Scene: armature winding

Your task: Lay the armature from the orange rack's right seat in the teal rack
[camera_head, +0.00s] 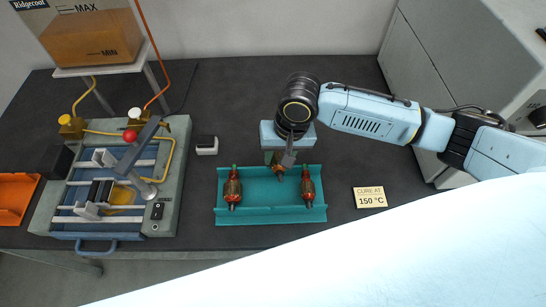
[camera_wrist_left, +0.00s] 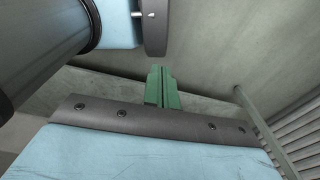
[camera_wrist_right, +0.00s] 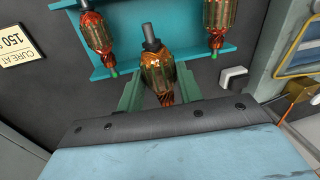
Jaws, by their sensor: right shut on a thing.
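The teal rack (camera_head: 243,215) lies on the dark table in the head view. One armature (camera_head: 232,190) sits at its left and another (camera_head: 308,188) at its right; both show in the right wrist view, where the rack (camera_wrist_right: 128,68) is at the top. My right gripper (camera_head: 280,160) is over the rack's back edge, between them, shut on a third armature (camera_wrist_right: 158,72) with copper windings and a grey shaft end. Whether this armature touches the rack I cannot tell. The orange rack (camera_head: 14,200) is cut off at the left edge. My left gripper (camera_wrist_left: 161,88) is shut and empty, away from the racks.
A grey fixture (camera_head: 178,200) with a blue bed, rails and a red-knobbed lever stands left of the teal rack. A small black-and-white block (camera_head: 206,145) is behind the rack. A "CURE AT 150 °C" sign (camera_head: 370,197) lies to its right. An amber tank (camera_head: 95,42) stands at the back left.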

